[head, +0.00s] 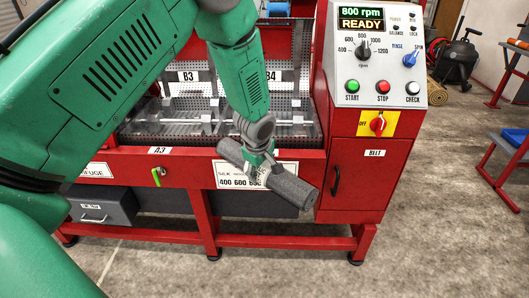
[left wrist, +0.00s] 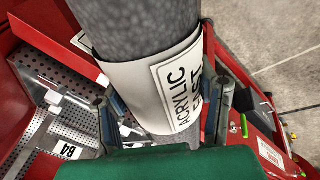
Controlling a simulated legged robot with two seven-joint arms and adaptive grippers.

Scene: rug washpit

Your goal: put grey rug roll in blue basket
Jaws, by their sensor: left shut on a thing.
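The grey rug roll (head: 291,189) is held in front of the red machine, tilted with its right end lower. My left gripper (head: 258,161) is shut around its middle. In the left wrist view the roll (left wrist: 135,25) fills the upper middle, with a white band and a label partly reading "ACRYLIC". The fingers of my left gripper (left wrist: 165,115) sit on either side of it. I cannot make out a blue basket in either view. My right gripper is not in view.
The red machine (head: 285,239) has perforated bays marked B3 and B4 and a control panel (head: 379,60) reading "800 rpm READY". A blue-topped red stand (head: 515,138) is at the right edge. A black vacuum (head: 457,62) stands behind. The floor at lower right is clear.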

